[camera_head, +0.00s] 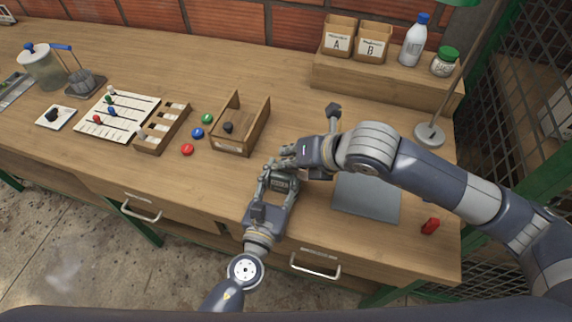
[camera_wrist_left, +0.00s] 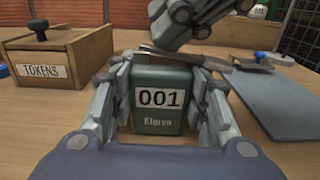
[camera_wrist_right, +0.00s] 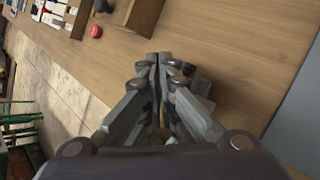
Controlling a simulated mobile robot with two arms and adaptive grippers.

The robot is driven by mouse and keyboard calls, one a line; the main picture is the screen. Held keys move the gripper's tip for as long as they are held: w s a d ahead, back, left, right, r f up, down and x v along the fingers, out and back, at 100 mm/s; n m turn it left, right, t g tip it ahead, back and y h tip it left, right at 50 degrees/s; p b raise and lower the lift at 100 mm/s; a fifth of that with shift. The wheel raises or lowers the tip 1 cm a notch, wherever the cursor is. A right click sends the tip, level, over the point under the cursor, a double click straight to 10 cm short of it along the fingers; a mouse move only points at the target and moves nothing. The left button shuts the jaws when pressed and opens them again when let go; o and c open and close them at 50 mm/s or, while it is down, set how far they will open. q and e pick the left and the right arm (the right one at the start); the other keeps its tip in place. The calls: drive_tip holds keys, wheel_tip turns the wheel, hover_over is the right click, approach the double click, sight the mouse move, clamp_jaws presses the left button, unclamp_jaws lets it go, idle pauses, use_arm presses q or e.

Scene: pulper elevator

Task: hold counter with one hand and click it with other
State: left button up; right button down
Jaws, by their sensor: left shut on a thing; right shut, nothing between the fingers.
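The counter (camera_wrist_left: 160,125) is a grey-green box with a white window reading "001" and a metal lever on top. It stands upright between the fingers of my left gripper (camera_head: 277,186), which is shut on its sides. In the head view the counter (camera_head: 284,183) is partly hidden by the fingers. My right gripper (camera_head: 286,160) is shut and empty, just above and behind the counter. It also shows over the counter's top in the left wrist view (camera_wrist_left: 205,20). I cannot tell whether it touches the lever. The right wrist view shows its closed fingertips (camera_wrist_right: 162,62).
A wooden "TOKENS" box (camera_head: 238,130) stands left of the counter, with red, blue and green tokens beside it. A grey mat (camera_head: 367,197) lies right, under my right arm. A red object (camera_head: 430,226) lies near the right corner. The table's front edge is close.

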drive_tip(key=shift+s+r, duration=0.1)
drive_tip(key=shift+r, duration=0.7)
drive_tip(key=shift+r, duration=0.3)
wheel_tip(320, 180, up, 4)
drive_tip(key=shift+a+r, duration=0.15)
drive_tip(key=shift+r, duration=0.1)
use_arm(q)
drive_tip(key=o, duration=1.2)
